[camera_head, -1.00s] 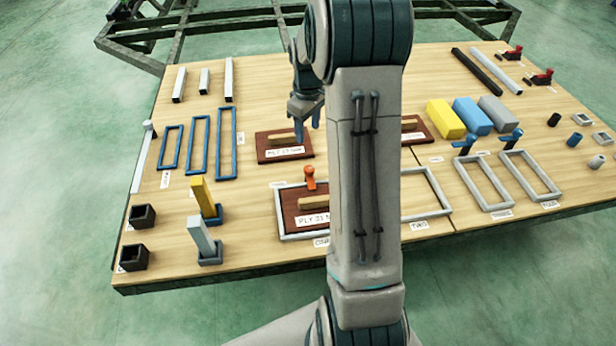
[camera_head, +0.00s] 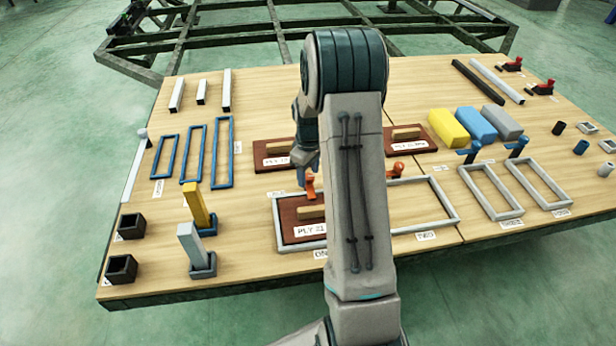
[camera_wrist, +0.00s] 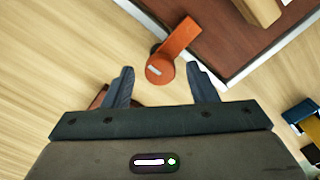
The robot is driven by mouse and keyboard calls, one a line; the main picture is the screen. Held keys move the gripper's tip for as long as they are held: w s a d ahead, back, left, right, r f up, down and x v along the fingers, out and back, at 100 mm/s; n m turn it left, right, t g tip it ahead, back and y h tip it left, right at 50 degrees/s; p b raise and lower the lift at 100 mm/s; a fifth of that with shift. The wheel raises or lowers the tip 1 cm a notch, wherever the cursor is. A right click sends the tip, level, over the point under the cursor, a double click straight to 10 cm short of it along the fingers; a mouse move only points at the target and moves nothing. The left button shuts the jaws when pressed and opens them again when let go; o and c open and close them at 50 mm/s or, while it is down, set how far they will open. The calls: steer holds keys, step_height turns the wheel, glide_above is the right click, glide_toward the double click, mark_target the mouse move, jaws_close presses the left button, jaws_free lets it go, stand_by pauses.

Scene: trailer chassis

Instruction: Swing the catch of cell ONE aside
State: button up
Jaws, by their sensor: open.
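Cell ONE (camera_head: 277,232) is a pale grey frame at the front middle of the table. A dark red-brown board (camera_head: 290,213) with a wooden grip bar and a "PLY 21" label lies in it. The orange catch (camera_head: 310,188) stands at the frame's back edge. In the wrist view the catch (camera_wrist: 178,47) has its round pivot end outside the frame and its arm reaching across the rim over the board. My gripper (camera_head: 308,176) is open and empty just at the catch. In the wrist view the pivot end shows between the fingertips (camera_wrist: 159,72); contact cannot be told.
Cell TWO (camera_head: 452,205) is an empty frame to the right, partly behind my arm, with its own orange catch (camera_head: 397,169). Another board (camera_head: 268,154) lies behind cell ONE. Upright yellow (camera_head: 199,205) and grey (camera_head: 190,243) bars stand left. Bare table lies between.

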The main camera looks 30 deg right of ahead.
steer(key=shift+f, duration=0.2)
steer(key=c, duration=1)
steer(key=shift+o, duration=0.2)
